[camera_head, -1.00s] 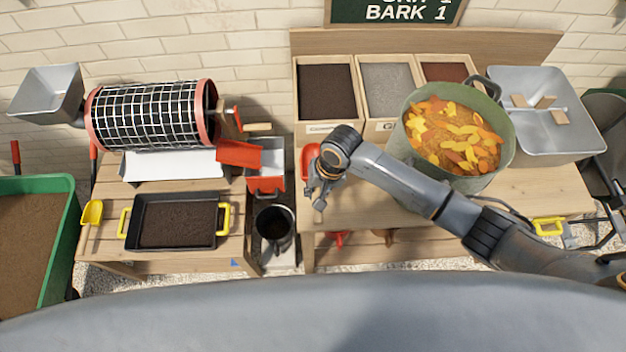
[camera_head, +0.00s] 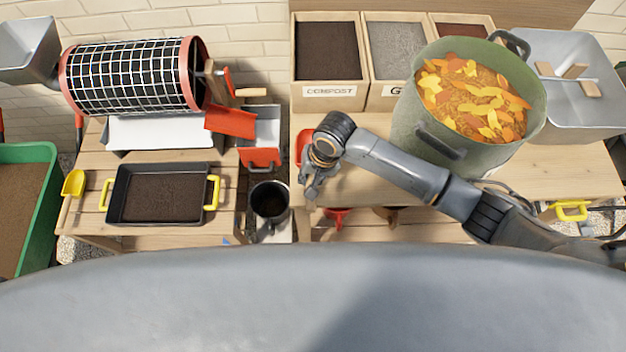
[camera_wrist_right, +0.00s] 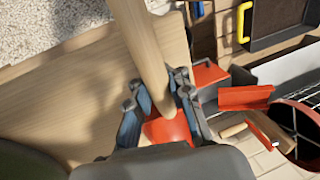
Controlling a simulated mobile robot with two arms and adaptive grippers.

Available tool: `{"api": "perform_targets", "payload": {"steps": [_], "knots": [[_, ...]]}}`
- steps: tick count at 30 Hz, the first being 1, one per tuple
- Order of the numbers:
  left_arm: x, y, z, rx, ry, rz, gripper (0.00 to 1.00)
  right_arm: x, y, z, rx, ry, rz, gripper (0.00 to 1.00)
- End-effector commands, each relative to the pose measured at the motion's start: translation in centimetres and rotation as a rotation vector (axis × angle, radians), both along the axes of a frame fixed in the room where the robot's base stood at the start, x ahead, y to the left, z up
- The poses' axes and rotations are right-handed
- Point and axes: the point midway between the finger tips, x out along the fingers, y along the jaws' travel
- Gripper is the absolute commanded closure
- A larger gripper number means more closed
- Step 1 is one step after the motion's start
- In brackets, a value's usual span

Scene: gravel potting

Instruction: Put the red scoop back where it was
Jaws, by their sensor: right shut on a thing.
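The red scoop (camera_head: 301,146) is at the left edge of the right-hand wooden bench, partly hidden behind my right gripper (camera_head: 313,190). In the right wrist view its red part (camera_wrist_right: 168,131) shows between the fingers, and its thick wooden handle (camera_wrist_right: 142,45) runs up the picture from there. My right gripper (camera_wrist_right: 160,110) is shut on the scoop. I cannot tell whether the scoop touches the bench top. My left gripper is not in view.
A compost bin (camera_head: 325,92) and a gravel bin (camera_head: 383,98) stand behind the gripper. A big green pot (camera_head: 405,125) of leaves stands to the right. A gap with a dark bucket (camera_head: 268,205) lies left of the bench. A mesh drum (camera_head: 130,75) stands further left.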

Motion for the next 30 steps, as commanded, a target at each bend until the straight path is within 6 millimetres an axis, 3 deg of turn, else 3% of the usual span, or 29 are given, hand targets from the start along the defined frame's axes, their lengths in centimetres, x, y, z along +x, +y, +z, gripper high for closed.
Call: {"api": "perform_targets", "payload": {"steps": [1,13,14,18,30], "knots": [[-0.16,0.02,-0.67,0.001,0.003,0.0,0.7,0.0,0.13,-0.5,0.001,-0.002,0.002,1.0],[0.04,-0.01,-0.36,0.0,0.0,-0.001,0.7,-0.04,0.12,-0.65,0.0,-0.001,-0.001,1.0],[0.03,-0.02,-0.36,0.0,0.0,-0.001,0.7,-0.05,0.08,-0.68,0.0,0.0,-0.001,0.81],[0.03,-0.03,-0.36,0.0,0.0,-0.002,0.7,-0.05,0.08,-0.66,0.0,-0.001,0.0,0.57],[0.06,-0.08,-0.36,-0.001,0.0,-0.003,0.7,-0.03,0.1,-0.23,0.0,-0.002,0.002,0.57]]}}
